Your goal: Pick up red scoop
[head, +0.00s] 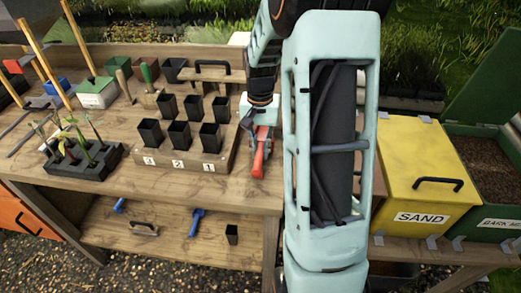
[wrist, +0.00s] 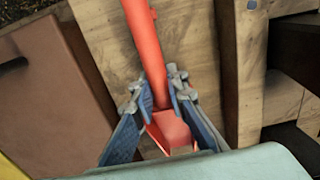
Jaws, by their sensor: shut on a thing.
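The red scoop (head: 260,158) is at the right part of the bench top in the head view, just right of the numbered pot stand. Its long red handle (wrist: 147,50) runs up the wrist view, and its scoop end (wrist: 171,131) sits low between the fingers. My gripper (wrist: 162,100) is shut on the scoop, one blue-padded finger on each side. In the head view my gripper (head: 262,130) is partly hidden by my own arm. I cannot tell whether the scoop touches the bench top.
The wooden stand (head: 190,157) with several black pots is close on the left. A yellow SAND box (head: 425,170) and a green bark box (head: 488,190) stand to the right. A lower shelf (head: 165,245) holds blue tools. Bare bench top (head: 150,190) lies in front.

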